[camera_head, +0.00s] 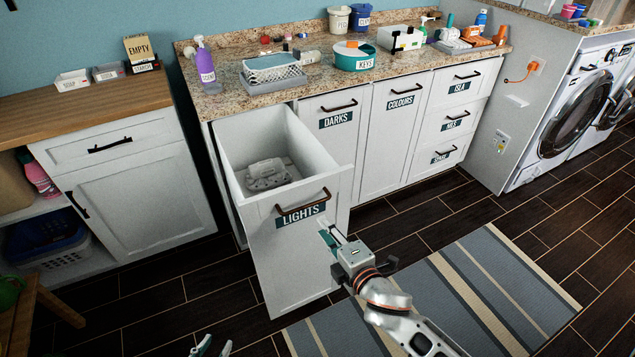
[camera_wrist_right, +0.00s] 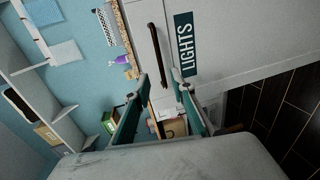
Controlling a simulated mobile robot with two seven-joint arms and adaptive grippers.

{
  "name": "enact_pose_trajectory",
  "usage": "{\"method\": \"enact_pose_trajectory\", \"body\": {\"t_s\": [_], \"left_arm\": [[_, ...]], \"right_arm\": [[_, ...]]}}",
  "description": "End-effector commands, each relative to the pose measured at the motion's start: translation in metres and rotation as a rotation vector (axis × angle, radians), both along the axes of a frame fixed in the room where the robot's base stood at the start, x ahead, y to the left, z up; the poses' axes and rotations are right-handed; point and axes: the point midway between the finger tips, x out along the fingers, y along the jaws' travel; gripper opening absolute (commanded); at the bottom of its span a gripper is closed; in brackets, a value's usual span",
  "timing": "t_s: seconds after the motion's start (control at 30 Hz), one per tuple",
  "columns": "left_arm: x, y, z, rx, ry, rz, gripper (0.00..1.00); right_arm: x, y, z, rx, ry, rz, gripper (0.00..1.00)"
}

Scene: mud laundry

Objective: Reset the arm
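My right arm reaches in from the bottom right of the head view. Its gripper (camera_head: 330,238) is in front of the pulled-out LIGHTS drawer (camera_head: 285,262), below its bronze handle (camera_head: 303,202). In the right wrist view the two teal fingers (camera_wrist_right: 160,105) stand apart with nothing between them. The handle (camera_wrist_right: 158,56) and LIGHTS label (camera_wrist_right: 185,44) lie beyond the fingertips, and I see no contact with the handle. My left gripper (camera_head: 211,346) shows only its fingertips at the bottom edge of the head view. They are apart and look empty.
A pale grey item (camera_head: 268,174) lies inside the open drawer. The DARKS door (camera_head: 328,150) beside it is closed. A striped rug (camera_head: 455,300) covers the floor at right. A wooden stool (camera_head: 40,305) stands at lower left. Dark floor between stool and drawer is clear.

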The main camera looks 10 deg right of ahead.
Motion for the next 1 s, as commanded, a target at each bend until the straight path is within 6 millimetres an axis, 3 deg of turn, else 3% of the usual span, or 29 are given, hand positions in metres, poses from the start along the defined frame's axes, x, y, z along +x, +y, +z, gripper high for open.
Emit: {"method": "enact_pose_trajectory", "body": {"t_s": [0.17, 0.27, 0.37, 0.5, 0.7, 0.83, 1.0], "left_arm": [[0.0, 0.0, 0.0, 0.0, -0.001, 0.0, 0.28], [0.0, 0.0, 0.0, 0.0, -0.001, 0.0, 0.28], [0.0, 0.0, 0.0, 0.0, -0.001, 0.0, 0.28], [0.0, 0.0, 0.0, 0.0, -0.001, 0.0, 0.28], [0.0, 0.0, 0.0, 0.0, -0.001, 0.0, 0.28], [0.0, 0.0, 0.0, 0.0, 0.0, 0.0, 0.28], [0.0, 0.0, 0.0, 0.0, 0.0, 0.0, 0.28]], "right_arm": [[-0.004, -0.002, -0.004, 0.022, 0.016, -0.007, 0.24], [-0.02, -0.009, -0.02, 0.123, 0.091, -0.044, 0.24], [-0.051, -0.026, -0.048, 0.318, 0.226, -0.126, 0.24], [-0.109, -0.058, -0.089, 0.652, 0.435, -0.298, 0.24], [-0.18, -0.098, -0.125, 1.027, 0.626, -0.534, 0.24], [-0.204, -0.112, -0.133, 1.153, 0.676, -0.622, 0.24], [-0.212, -0.117, -0.136, 1.195, 0.69, -0.649, 0.24]]}}
